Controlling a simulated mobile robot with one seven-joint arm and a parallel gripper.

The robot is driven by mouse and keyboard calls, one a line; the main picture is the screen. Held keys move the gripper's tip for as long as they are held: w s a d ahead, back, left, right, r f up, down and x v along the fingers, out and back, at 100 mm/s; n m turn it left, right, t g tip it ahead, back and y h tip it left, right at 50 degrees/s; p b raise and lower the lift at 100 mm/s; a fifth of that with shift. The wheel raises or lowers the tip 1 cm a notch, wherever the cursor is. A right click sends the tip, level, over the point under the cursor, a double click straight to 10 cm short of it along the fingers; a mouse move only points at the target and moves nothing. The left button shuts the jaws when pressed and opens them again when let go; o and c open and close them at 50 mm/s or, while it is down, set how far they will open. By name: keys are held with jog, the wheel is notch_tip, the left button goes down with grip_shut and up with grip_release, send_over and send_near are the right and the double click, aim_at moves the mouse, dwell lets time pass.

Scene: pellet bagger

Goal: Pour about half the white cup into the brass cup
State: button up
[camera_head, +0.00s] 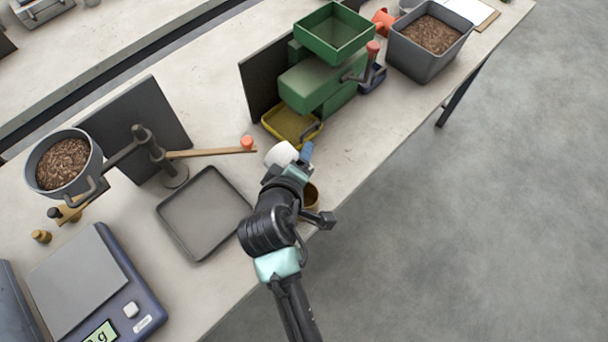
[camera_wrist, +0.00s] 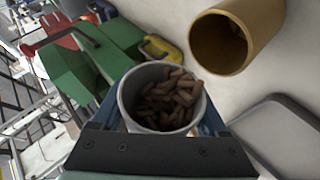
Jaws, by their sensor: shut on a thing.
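My gripper (camera_head: 296,161) is shut on the white cup (camera_head: 281,154), with a blue finger on each side of it. In the wrist view the white cup (camera_wrist: 122,100) holds many brown pellets below its rim. The brass cup (camera_head: 312,196) stands near the table's front edge, partly hidden behind my wrist. In the wrist view the brass cup (camera_wrist: 262,38) is apart from the white cup, up and to the right of it. Its inside is dark, and I see no pellets in it. I cannot tell how far the white cup is tilted.
A green machine (camera_head: 318,80) with a yellow tray (camera_head: 280,128) stands just behind the white cup. An empty grey tray (camera_head: 205,215) lies left of my arm, with a scale (camera_head: 92,285) beyond. A grey bin of pellets (camera_head: 408,58) stands at the back right.

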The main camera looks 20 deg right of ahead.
jog(key=shift+s+r+m+t+b, duration=0.15)
jog(key=shift+m+t+b, duration=0.25)
jog(key=shift+t+b, duration=0.4)
dwell(1.4)
jog(key=shift+s+d+f+m+t+b, duration=0.1)
jog(key=shift+f+m+t+b, duration=0.4)
jog(key=shift+b, duration=1.05)
dwell(0.8)
jog(key=shift+r+y+b, duration=0.1)
jog(key=shift+y+b, duration=0.2)
jog(key=shift+b, duration=0.05)
